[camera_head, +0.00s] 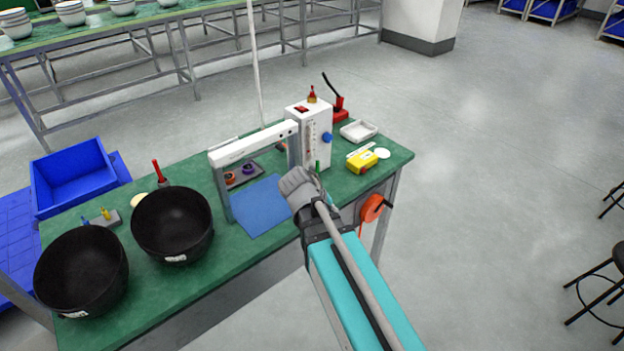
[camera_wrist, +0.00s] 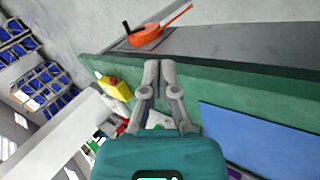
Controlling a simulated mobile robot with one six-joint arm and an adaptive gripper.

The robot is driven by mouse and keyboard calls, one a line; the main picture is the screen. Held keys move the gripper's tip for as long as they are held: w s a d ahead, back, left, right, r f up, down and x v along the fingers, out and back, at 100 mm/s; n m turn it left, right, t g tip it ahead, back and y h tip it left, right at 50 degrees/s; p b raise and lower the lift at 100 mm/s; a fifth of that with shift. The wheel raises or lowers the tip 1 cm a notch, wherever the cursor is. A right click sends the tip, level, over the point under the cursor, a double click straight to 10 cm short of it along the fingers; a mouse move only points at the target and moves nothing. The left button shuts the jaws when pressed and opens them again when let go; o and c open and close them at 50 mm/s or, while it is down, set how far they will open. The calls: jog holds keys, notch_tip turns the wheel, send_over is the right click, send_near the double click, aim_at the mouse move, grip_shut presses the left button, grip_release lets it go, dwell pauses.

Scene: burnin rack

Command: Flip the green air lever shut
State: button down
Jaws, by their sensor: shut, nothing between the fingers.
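A small upright green piece (camera_head: 317,167), which looks like the green air lever, shows at the lower front of the white instrument box (camera_head: 318,140). It stands just past the end of my arm in the head view, and its base is hidden. I cannot clearly make out the lever in the wrist view. My gripper (camera_wrist: 159,68) has its two grey fingers together and empty in the wrist view, pointing toward the table's front edge. In the head view my own wrist mostly hides the fingers, so the gap to the lever cannot be told.
The green table (camera_head: 190,285) carries two black bowls (camera_head: 82,270) (camera_head: 172,225), a white frame (camera_head: 254,146), a blue mat (camera_head: 262,207) and a yellow box (camera_head: 362,161). An orange disc with a black handle (camera_head: 372,208) is at the front edge; it shows in the wrist view (camera_wrist: 145,38).

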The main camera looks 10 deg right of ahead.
aim_at(312, 169)
jog(key=w+a+t+h+b, duration=0.1)
jog(key=w+b, duration=0.1)
jog(key=w+a+f+n+t+h+b, duration=0.1)
jog(key=a+b, duration=0.1)
jog(key=w+a+n+t+h+b, duration=0.1)
jog(key=w+t+h+b, duration=0.1)
jog(key=b, duration=0.1)
jog(key=shift+w+a+f, duration=0.2)
jog(key=shift+w+a, duration=0.05)
jog(key=shift+w, duration=0.1)
jog(key=w+a+n+t+b, duration=0.1)
jog(key=a+b, duration=0.1)
jog(key=w+a+r+n+t+h+b, duration=0.1)
jog(key=a+t+b, duration=0.1)
jog(key=a, duration=0.1)
jog(key=w+a+n+t+h+b, duration=0.1)
jog(key=a+b, duration=0.1)
jog(key=shift+a+r+t, duration=0.15)
jog(key=shift+a+t, duration=0.05)
jog(key=shift+t, duration=0.1)
jog(key=shift+w+a+r+n+t+h, duration=0.1)
jog(key=shift+a+r+n+t+h, duration=0.1)
jog(key=shift+a, duration=0.15)
jog(key=shift+w+a+r+n+t+h, duration=0.1)
jog(key=shift+a+t+h, duration=0.1)
jog(key=shift+a, duration=0.15)
jog(key=shift+d, duration=0.15)
jog(key=x, duration=1.3)
jog(key=shift+w+d, duration=0.25)
jog(key=shift+w, duration=0.05)
